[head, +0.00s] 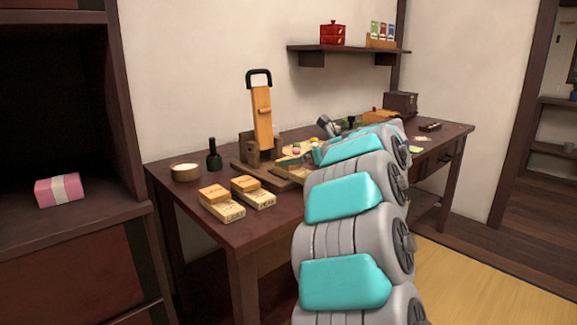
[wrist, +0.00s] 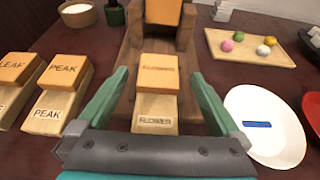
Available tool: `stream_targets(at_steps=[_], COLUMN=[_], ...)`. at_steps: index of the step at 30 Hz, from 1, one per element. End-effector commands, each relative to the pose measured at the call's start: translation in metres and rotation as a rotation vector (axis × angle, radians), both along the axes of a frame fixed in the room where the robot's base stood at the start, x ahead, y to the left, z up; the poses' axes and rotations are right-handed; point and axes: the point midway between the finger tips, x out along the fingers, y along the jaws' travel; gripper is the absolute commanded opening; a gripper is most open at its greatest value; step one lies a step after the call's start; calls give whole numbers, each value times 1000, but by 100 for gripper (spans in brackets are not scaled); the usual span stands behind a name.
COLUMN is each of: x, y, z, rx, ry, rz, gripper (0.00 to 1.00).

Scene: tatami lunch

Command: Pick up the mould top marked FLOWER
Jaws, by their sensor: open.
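The mould top marked FLOWER (wrist: 158,78) is a light orange wooden block. It sits on a paler base (wrist: 155,116) also marked FLOWER, on the dark board (wrist: 187,105) in front of the wooden press. My gripper (wrist: 159,77) is open, with one green finger on each side of the FLOWER mould and visible gaps between. The fingers hold nothing. In the head view my arm covers this part of the table, and I cannot make out the FLOWER mould there.
PEAK (wrist: 64,69) and LEAF (wrist: 14,68) moulds stand to the left. The press (head: 262,118) rises behind. A white plate (wrist: 262,146) with a blue strip lies right; a tray (wrist: 225,54) of coloured balls is at back right.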

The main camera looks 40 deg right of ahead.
Motion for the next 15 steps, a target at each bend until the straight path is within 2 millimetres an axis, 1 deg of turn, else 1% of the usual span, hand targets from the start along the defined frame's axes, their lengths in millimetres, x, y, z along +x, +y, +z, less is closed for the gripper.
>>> stream_targets(at_steps=[2, 7, 15], x=[7, 22, 26], y=[2, 3, 3], z=[-6, -10, -11], rx=[-1, -3, -1], ry=[3, 1, -1], rz=[0, 1, -1], gripper=[100, 100, 100])
